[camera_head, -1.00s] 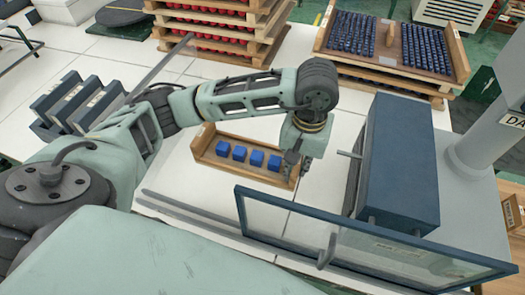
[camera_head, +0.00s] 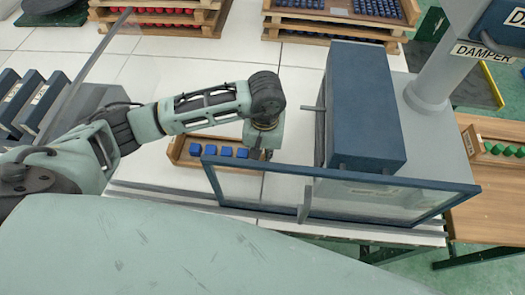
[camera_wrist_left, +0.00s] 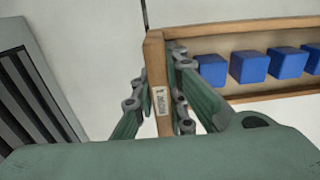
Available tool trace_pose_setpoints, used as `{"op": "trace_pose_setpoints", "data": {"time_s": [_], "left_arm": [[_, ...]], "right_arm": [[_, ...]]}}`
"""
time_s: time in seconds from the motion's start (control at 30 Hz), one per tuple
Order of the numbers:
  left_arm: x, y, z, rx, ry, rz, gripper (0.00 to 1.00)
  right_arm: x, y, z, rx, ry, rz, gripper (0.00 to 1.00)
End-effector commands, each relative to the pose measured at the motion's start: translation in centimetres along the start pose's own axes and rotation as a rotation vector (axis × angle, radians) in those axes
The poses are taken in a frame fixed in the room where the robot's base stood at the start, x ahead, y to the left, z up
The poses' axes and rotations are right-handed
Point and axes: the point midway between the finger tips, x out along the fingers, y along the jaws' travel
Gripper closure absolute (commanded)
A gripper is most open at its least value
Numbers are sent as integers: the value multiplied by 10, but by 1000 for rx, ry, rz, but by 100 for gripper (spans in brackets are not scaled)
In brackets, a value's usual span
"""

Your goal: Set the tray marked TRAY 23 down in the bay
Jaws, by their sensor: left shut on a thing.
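A shallow wooden tray (camera_head: 177,150) with a row of several blue cubes (camera_head: 227,151) lies in front of my arm in the head view. My left gripper (camera_head: 262,152) is at its right end. In the left wrist view my left gripper (camera_wrist_left: 163,52) is shut on the tray's end wall, one finger on each side. A small white label (camera_wrist_left: 161,101) is on that wall; I cannot read it. The window frame partly hides the tray in the head view. I cannot tell whether the tray touches the white table. I cannot clearly make out the bay. My right gripper is not in view.
A blue-framed glass pane (camera_head: 250,186) stands just nearer than the tray. A large dark blue box (camera_head: 365,105) is to its right, beside a grey column (camera_head: 430,85). Dark upright racks (camera_head: 38,103) stand left. Stacked trays (camera_head: 160,27) are behind. White table (camera_head: 300,60) is free between.

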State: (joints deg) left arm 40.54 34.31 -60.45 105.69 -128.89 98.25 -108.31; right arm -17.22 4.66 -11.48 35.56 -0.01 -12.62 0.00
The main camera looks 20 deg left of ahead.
Motion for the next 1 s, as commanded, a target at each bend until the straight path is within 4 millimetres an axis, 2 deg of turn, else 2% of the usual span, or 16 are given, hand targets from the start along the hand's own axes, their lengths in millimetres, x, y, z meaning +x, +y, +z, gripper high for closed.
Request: {"op": "trace_pose_setpoints", "data": {"time_s": [0.37,0.4,0.6,1.0], "left_arm": [[6,0,-1,0,3,0,100],[6,0,-1,0,2,1,87],[5,0,0,0,2,1,69],[0,0,0,0,2,1,69]], "right_arm": [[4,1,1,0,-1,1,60],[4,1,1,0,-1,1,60],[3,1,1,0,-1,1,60],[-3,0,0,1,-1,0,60]]}}
